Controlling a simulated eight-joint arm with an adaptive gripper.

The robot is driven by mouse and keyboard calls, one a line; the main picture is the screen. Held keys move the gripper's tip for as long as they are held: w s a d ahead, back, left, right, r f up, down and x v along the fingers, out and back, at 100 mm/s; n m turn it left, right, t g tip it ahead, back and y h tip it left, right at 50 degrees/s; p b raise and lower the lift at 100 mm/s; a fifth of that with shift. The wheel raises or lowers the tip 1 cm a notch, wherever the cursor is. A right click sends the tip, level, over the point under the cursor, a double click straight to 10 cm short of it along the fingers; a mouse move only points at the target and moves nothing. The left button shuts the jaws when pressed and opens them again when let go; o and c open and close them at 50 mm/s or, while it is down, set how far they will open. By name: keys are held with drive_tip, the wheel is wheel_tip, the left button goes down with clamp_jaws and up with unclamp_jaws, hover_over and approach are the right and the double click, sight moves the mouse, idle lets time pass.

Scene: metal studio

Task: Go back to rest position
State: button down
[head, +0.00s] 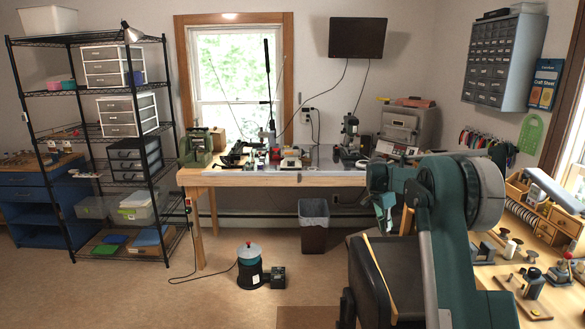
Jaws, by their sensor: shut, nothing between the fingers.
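My arm is raised at the right of the head view, in front of the right-hand workbench. It bends over at a large round joint, and its far end hangs down to the left. My gripper (387,222) is small and partly merged with the arm links in this view. It is shut and holds nothing. It hangs in the air, apart from the benches, and its fingertips are hard to make out.
A wooden workbench (320,181) with tools stands at the back. A second bench with small tools (530,282) is close on the right. A black wire shelf (90,186) stands left. The left-centre floor is mostly clear.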

drive_tip(key=s+a+r+n+t+y, duration=0.15)
drive_tip(key=s+a+r, duration=0.25)
drive_tip(key=s+r, duration=0.45)
drive_tip(key=s+a+r+n+t, duration=0.1)
drive_tip(key=s+a+r+n, duration=0.4)
drive_tip(key=s, duration=0.7)
drive_tip(key=s+a+r+n+t, duration=0.1)
drive_tip(key=s+a+r, duration=0.2)
drive_tip(key=s+r, duration=0.65)
drive_tip(key=s+a+f+n+t+y, duration=0.1)
drive_tip(key=s+a+f+n, duration=0.1)
drive_tip(key=s, duration=0.8)
drive_tip(key=s+a+f+n, duration=0.1)
drive_tip(key=s+a+n, duration=0.1)
drive_tip(key=s, duration=0.9)
drive_tip(key=s+a+f+n, duration=0.1)
drive_tip(key=s+f, duration=0.3)
drive_tip(key=s, duration=0.3)
drive_tip(key=s+a+f+n+t, duration=0.1)
drive_tip(key=s+f, duration=0.3)
drive_tip(key=s, duration=0.4)
drive_tip(key=shift+s+a+f+n+y, duration=0.25)
drive_tip(key=shift+a+n+y, duration=0.2)
drive_tip(key=shift+a+n, duration=0.25)
drive_tip(key=shift+t, duration=0.25)
